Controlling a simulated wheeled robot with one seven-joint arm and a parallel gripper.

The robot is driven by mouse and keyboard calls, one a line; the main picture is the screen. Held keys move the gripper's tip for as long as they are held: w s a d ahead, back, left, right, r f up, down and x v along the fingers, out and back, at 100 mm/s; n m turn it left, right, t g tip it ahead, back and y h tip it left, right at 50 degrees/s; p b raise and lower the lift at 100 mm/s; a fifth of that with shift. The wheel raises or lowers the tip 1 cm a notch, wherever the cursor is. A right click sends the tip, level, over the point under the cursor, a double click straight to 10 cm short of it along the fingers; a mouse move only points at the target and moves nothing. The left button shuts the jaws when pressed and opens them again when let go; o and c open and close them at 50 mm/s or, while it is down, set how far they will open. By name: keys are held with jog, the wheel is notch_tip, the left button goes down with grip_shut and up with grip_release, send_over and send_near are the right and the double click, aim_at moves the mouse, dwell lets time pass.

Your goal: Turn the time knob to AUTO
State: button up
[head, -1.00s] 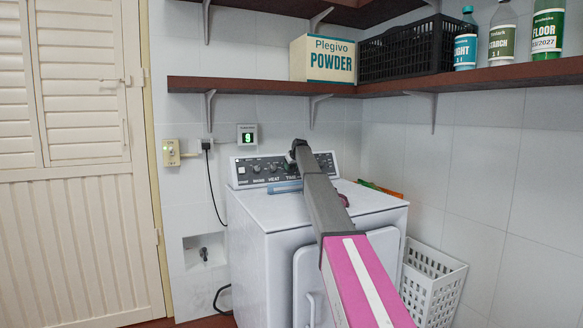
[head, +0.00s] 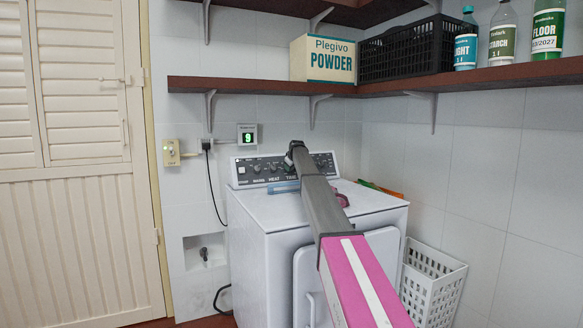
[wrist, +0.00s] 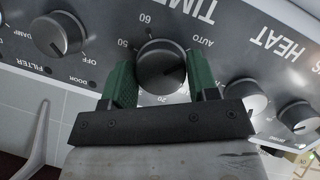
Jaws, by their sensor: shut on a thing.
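The time knob (wrist: 161,65) is a round dark-grey knob on the dryer's control panel. In the wrist view, the panel print is upside down: TIME stands above the knob, 50 and 60 at its upper left, AUTO to its right and 20 below it. My gripper (wrist: 163,77) has its two green fingers on either side of the knob, shut on it. I cannot clearly tell where the knob's pointer aims. In the head view my arm's end (head: 296,150) reaches the panel and hides the knob.
The heat knob (wrist: 243,97) and another knob (wrist: 298,116) are to the right in the wrist view; a damp/dry knob (wrist: 59,34) is to the left. The white dryer (head: 265,215) stands below a shelf (head: 260,87). A white basket (head: 433,285) is on the right.

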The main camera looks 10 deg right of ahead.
jog(key=o, duration=0.9)
jog(key=v, duration=1.1)
jog(key=shift+a, duration=0.1)
